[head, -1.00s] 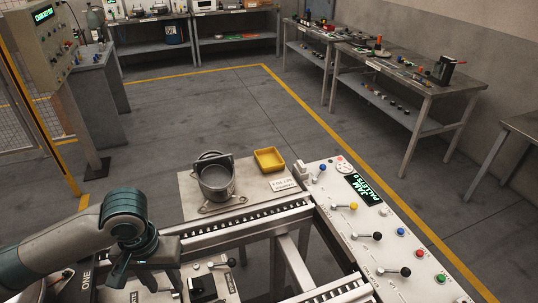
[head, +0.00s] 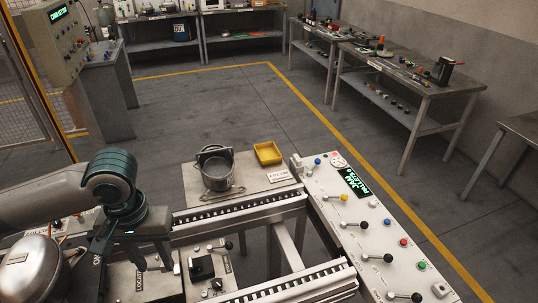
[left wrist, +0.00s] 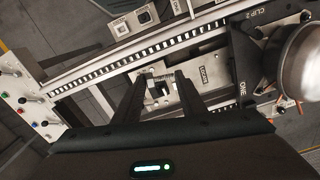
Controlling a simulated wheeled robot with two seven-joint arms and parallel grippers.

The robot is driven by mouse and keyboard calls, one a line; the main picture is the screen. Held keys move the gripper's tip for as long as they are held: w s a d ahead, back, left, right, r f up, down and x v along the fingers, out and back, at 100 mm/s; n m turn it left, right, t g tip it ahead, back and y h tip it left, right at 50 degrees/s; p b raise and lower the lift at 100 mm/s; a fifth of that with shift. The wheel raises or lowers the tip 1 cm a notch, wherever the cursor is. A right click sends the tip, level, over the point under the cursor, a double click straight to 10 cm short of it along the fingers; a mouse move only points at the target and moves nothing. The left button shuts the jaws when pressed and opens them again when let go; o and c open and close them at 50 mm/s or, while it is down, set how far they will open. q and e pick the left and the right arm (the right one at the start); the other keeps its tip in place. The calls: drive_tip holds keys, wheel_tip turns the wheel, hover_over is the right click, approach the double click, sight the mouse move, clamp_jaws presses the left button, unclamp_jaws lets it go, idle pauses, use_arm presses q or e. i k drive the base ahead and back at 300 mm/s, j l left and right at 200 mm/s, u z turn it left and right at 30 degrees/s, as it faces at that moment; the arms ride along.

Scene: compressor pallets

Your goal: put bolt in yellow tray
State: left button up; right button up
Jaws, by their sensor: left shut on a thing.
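The yellow tray (head: 267,154) lies on a grey plate beyond the rail, to the right of a grey pot, and looks empty. My left gripper (head: 157,265) is low over the pallet fixture at the front left, well to the left of and nearer than the tray. In the left wrist view, its two dark fingers (left wrist: 159,78) are shut on a small grey piece, apparently the bolt (left wrist: 157,88). The bolt is too small and dark to make out fully; the arm hides it in the head view. My right gripper is not in view.
The grey pot (head: 217,172) stands beside the tray. A control panel (head: 365,215) with levers and buttons is on the right. A silver dome (head: 30,268) stands at the front left. The toothed rail (head: 240,212) runs between gripper and tray.

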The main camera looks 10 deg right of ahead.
sight(265, 153)
drive_tip(key=k+l, duration=0.15)
drive_tip(key=l, duration=0.25)
drive_tip(key=k+l+u, duration=0.15)
drive_tip(key=l, duration=0.25)
drive_tip(key=k+l, duration=0.25)
drive_tip(key=l+u, duration=0.15)
drive_tip(key=l, duration=0.85)
drive_tip(key=k+l+u, duration=0.1)
drive_tip(key=l, duration=0.85)
drive_tip(key=l+u, duration=0.2)
drive_tip(key=l, duration=1.5)
drive_tip(key=i+l, duration=0.15)
drive_tip(key=i+l+u, duration=0.1)
drive_tip(key=l, duration=0.3)
drive_tip(key=i+l, duration=0.2)
drive_tip(key=i+l+u, duration=0.1)
drive_tip(key=i, duration=0.3)
drive_tip(key=i+l+u, duration=0.1)
drive_tip(key=i+l, duration=0.15)
drive_tip(key=i+l+u, duration=0.1)
drive_tip(key=i+l, duration=0.15)
drive_tip(key=i, duration=0.25)
drive_tip(key=i+l+u, duration=0.15)
drive_tip(key=i, duration=0.6)
drive_tip(key=i+j, duration=0.15)
